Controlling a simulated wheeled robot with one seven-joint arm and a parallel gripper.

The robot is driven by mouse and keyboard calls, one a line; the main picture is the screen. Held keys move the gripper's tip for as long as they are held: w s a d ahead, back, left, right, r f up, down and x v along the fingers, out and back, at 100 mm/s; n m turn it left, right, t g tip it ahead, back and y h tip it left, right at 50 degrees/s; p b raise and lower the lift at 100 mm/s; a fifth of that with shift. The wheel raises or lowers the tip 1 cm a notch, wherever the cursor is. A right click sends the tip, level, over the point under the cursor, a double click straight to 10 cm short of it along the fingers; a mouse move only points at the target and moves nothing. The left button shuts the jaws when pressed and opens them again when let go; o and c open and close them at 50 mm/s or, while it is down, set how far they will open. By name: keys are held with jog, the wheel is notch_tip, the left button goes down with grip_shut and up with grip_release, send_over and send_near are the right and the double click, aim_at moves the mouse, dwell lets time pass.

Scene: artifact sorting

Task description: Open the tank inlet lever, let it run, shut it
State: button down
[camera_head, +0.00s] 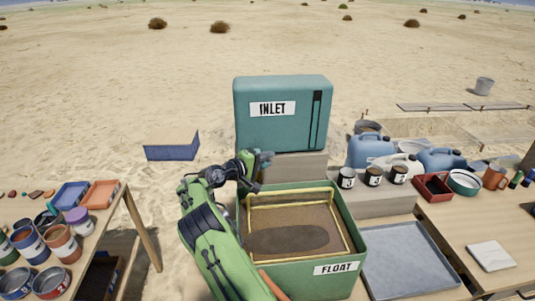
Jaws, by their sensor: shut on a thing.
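The teal tank (285,110) with the INLET label stands on a pale block behind the green FLOAT box (345,283). My gripper (262,158) is at the tank's lower left front, above the FLOAT box's back left corner. It is shut on the inlet lever, which is mostly hidden behind the fingers, so its angle cannot be told. The FLOAT box is open on top, with a yellowish inner frame and brown contents bearing a darker patch. No stream of water can be made out.
A grey tray (408,262) lies right of the FLOAT box. Three dark labelled jars (373,176) and blue jugs (371,151) stand behind it. A right table holds a red box (432,187) and bowl. A left table holds several paint cans (62,243).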

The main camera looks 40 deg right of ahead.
dwell(0.3)
jog(key=c, duration=1.3)
grip_release()
jog(key=shift+c, duration=0.2)
jog(key=a+r+p, duration=0.1)
jog(key=a+r, duration=0.1)
jog(key=a, duration=1.3)
jog(key=shift+s+a+r, duration=0.2)
jog(key=shift+s+r, duration=0.2)
jog(key=shift+s, duration=0.05)
